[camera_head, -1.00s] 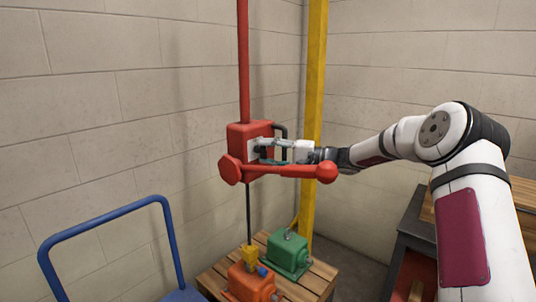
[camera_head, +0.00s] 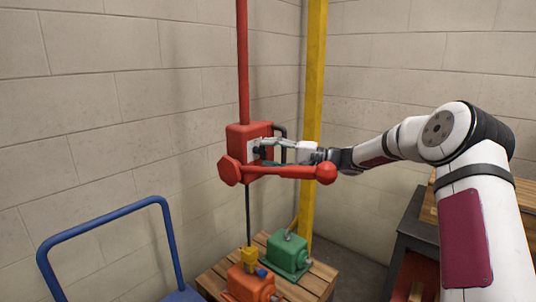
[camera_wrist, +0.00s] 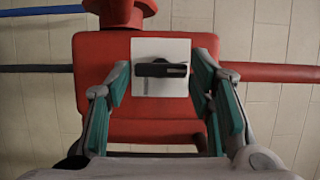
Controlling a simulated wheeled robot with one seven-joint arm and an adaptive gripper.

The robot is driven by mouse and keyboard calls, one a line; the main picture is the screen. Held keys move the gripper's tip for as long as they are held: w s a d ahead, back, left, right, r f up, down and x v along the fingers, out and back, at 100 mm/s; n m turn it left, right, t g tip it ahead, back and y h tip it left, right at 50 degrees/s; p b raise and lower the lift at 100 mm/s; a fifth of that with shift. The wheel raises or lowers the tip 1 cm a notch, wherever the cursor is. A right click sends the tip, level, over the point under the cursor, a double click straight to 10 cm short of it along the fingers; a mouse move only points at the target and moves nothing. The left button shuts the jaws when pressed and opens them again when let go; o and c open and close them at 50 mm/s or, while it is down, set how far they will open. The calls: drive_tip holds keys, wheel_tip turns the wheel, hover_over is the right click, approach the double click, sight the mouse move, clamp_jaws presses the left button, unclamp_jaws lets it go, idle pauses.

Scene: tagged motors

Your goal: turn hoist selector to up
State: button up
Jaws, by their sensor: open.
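The hoist is a red box (camera_head: 250,132) hanging on a red post. In the wrist view its red face (camera_wrist: 150,129) carries a white plate (camera_wrist: 172,49) with a dark selector handle (camera_wrist: 150,70). The handle lies crosswise in that picture, with a pale mark below it on the plate. My gripper (camera_head: 262,151) is at the plate, facing it. In the wrist view its teal-padded fingers (camera_wrist: 160,80) are open, one on each side of the plate and handle, and not closed on it. In the head view the handle is mostly hidden by the fingers.
A red lever bar (camera_head: 285,171) with a round knob runs just below my gripper. Below, green (camera_head: 288,256) and orange (camera_head: 248,284) motors sit on a wooden table. A blue cart handle (camera_head: 105,215) is at left.

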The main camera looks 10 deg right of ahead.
drive_tip(key=v, duration=1.1)
drive_tip(key=shift+s+f, duration=0.1)
